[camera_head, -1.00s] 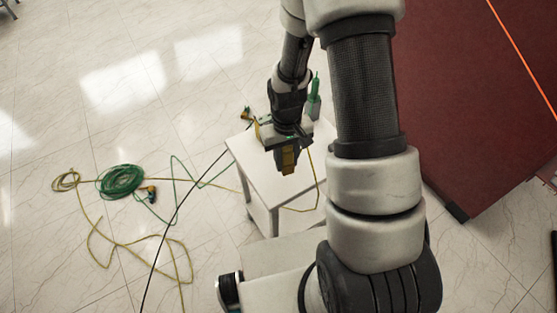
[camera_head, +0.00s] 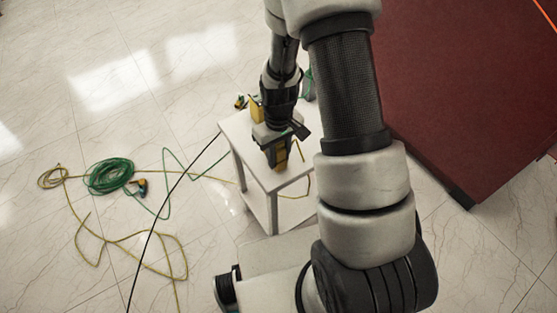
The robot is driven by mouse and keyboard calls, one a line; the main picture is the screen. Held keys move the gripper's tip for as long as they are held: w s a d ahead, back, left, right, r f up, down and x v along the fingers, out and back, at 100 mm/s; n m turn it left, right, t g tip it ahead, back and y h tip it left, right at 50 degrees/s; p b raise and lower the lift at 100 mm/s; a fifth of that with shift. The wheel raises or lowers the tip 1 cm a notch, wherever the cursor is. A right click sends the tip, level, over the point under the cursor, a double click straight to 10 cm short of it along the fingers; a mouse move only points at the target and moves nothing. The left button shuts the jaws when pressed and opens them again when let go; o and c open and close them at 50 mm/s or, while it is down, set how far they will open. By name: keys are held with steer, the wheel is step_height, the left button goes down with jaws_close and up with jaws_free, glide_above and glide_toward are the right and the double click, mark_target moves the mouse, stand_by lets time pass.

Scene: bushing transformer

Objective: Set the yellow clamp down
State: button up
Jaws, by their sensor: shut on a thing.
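My gripper (camera_head: 275,150) points down over the small white table and is shut on the yellow clamp (camera_head: 281,157). The clamp shows as a short yellow piece between the dark fingers. It is at or just above the front part of the table (camera_head: 240,140) top; I cannot tell whether it touches. My wrist and arm hide much of the tabletop. Another yellow item (camera_head: 257,108) stands on the table behind my gripper, partly hidden by it.
A small yellow and dark clamp (camera_head: 240,101) is at the table's far left corner. Green cable coil (camera_head: 110,176) and yellow cable (camera_head: 115,241) lie on the floor at left. A black cable (camera_head: 170,205) runs past the table. A dark red panel (camera_head: 465,90) fills the right.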

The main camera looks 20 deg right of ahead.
steer(key=shift+f, duration=0.95)
steer(key=shift+f, duration=0.1)
steer(key=shift+f+b, duration=0.15)
steer(key=shift+b, duration=0.15)
steer(key=o, duration=1)
steer(key=shift+o, duration=0.2)
